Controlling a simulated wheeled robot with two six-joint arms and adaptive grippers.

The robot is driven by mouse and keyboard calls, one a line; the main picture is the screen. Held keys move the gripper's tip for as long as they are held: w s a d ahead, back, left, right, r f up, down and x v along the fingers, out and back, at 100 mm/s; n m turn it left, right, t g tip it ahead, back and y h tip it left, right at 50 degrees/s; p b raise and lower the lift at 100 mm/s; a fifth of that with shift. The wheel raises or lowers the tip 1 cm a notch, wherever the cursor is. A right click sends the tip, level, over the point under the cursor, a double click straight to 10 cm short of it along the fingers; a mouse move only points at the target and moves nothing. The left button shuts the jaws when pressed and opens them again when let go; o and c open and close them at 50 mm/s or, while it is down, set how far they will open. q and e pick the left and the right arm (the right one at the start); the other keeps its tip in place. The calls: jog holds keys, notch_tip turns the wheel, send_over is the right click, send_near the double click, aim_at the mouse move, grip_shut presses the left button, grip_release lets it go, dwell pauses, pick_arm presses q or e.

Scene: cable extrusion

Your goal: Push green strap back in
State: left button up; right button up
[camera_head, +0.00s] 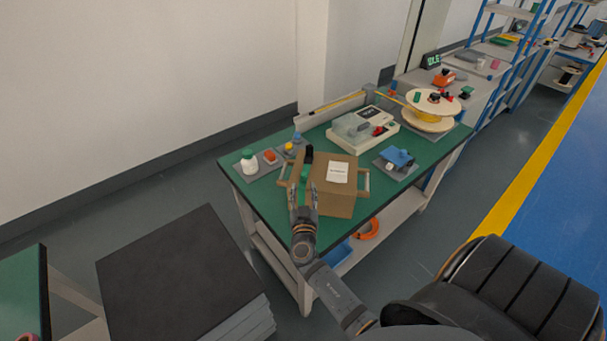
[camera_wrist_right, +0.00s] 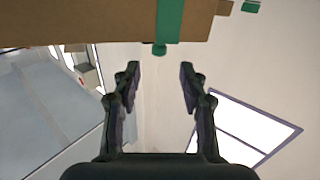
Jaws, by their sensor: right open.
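A brown cardboard box (camera_head: 334,199) with a white label (camera_head: 338,173) sits on the green-topped table (camera_head: 377,192). The green strap (camera_head: 304,173) shows at the box's left side in the head view, partly hidden by my right gripper (camera_head: 303,190). In the right wrist view, the strap (camera_wrist_right: 169,20) runs down over the cardboard (camera_wrist_right: 90,22), with a short green end (camera_wrist_right: 159,49) poking past its edge. My right gripper (camera_wrist_right: 160,78) is open and empty, its fingertips just short of that end, one to either side of it. My left gripper is out of view.
A white-lidded jar (camera_head: 249,162) and small parts stand left of the box. A pale machine (camera_head: 363,129) and a wooden cable spool (camera_head: 432,108) stand behind. A blue part (camera_head: 397,157) lies on a grey mat to the right. The table's front strip is bare.

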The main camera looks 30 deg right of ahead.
aim_at(304, 177)
jog(key=p+x, duration=0.1)
jog(key=x, duration=0.5)
jog(key=shift+c, duration=0.3)
grip_shut()
